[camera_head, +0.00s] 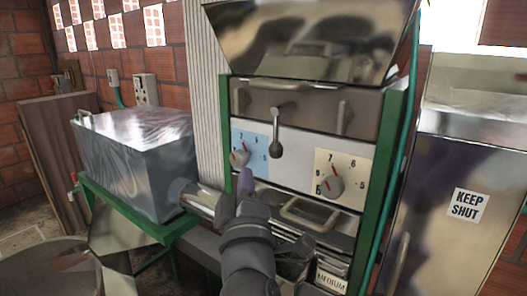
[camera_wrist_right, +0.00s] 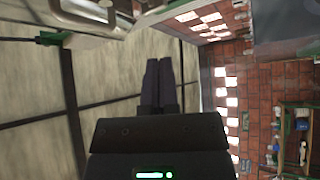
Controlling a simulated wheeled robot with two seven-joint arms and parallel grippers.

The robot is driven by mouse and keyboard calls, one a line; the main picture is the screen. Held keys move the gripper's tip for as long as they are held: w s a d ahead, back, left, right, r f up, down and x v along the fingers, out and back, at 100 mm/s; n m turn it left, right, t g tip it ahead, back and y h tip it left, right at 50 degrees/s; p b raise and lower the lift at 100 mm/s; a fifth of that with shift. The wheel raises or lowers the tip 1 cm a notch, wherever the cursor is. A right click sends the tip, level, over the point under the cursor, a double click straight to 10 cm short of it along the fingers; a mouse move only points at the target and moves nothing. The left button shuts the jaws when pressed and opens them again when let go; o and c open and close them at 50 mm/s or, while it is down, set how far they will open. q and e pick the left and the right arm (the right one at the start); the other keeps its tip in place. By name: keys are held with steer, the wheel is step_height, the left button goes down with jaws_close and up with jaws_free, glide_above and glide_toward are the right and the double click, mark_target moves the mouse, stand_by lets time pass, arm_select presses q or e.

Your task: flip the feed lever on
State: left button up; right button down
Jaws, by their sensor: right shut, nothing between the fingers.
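A grey metal lever (camera_head: 277,130) with a rounded lower end hangs down the machine's front panel, between two dials; I take it to be the feed lever. Its pivot is at the top, on the brown strip. My right gripper (camera_head: 243,182) is in front of the machine, below and left of the lever and apart from it. Its fingertips are just below the blue dial. In the right wrist view its two dark fingers (camera_wrist_right: 159,80) lie together, shut, with nothing between them. My left gripper is in neither view.
A blue-backed dial (camera_head: 240,157) and a cream-backed dial (camera_head: 332,186) flank the lever. Below is a drawer handle (camera_head: 310,214). A grey covered bin (camera_head: 140,160) stands left, a "KEEP SHUT" steel door (camera_head: 450,200) right. A tilted metal hopper (camera_head: 315,40) overhangs the panel.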

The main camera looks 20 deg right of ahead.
steer(key=shift+r, duration=0.2)
steer(key=w+d+r+p, duration=0.1)
steer(key=w+d+p, duration=0.2)
steer(key=w+d, duration=0.2)
steer(key=w, duration=0.2)
steer(key=shift+w+r+p, duration=0.2)
steer(key=shift+w+p, duration=0.15)
steer(key=shift+d, duration=0.15)
